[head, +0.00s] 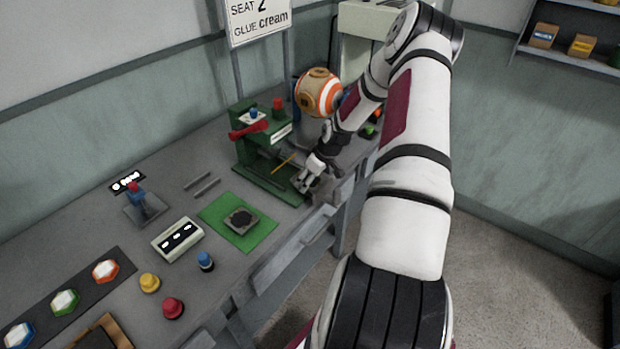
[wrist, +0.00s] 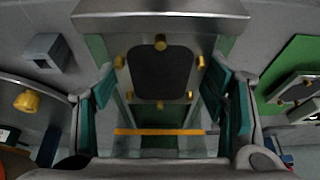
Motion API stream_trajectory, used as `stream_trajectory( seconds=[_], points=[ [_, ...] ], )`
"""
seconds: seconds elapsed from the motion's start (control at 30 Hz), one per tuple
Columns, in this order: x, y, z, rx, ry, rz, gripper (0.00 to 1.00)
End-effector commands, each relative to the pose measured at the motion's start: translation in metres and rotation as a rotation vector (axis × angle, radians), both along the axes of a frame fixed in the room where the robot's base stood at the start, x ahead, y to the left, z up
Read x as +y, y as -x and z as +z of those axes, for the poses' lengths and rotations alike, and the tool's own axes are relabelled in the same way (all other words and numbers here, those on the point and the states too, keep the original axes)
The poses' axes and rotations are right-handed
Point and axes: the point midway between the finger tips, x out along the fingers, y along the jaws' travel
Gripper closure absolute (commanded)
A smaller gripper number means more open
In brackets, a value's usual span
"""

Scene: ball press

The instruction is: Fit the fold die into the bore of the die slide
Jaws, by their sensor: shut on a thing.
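In the head view my gripper (head: 308,182) is low at the front end of the green press (head: 262,135). In the wrist view my gripper's teal-padded fingers (wrist: 160,92) stand on both sides of a grey metal part with a dark rounded-square face, which looks like the fold die (wrist: 160,75). They are shut on it. Brass pegs stand around the dark face. The die slide (wrist: 160,22) appears as bright metal around and beyond it. The bore is not clearly visible. I cannot tell whether the die is in the bore or above it.
An orange rod (wrist: 160,131) crosses the press track; it also shows in the head view (head: 283,163). A green mat (head: 215,212) carries a dark-topped metal part (head: 241,220). An orange-and-white ball (head: 319,92) is behind the press. A control box (head: 178,240) and coloured buttons lie at the left.

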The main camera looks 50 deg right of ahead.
Motion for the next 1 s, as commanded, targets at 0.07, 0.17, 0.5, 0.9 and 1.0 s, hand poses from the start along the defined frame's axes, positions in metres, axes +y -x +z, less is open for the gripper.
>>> stream_trajectory(
  seconds=[0.07,0.17,0.5,0.9,1.0],
  points=[
    [-0.0002,-0.0003,0.0003,-0.001,0.001,0.000,0.70],
    [-0.0002,-0.0003,0.0004,-0.001,0.001,0.000,0.70],
    [-0.0004,-0.0002,0.0007,-0.001,0.001,0.000,0.70],
    [-0.0002,-0.0005,-0.0022,-0.001,0.000,0.000,0.70],
    [-0.0003,-0.0006,-0.0045,-0.001,0.000,0.000,0.70]
  ],
)
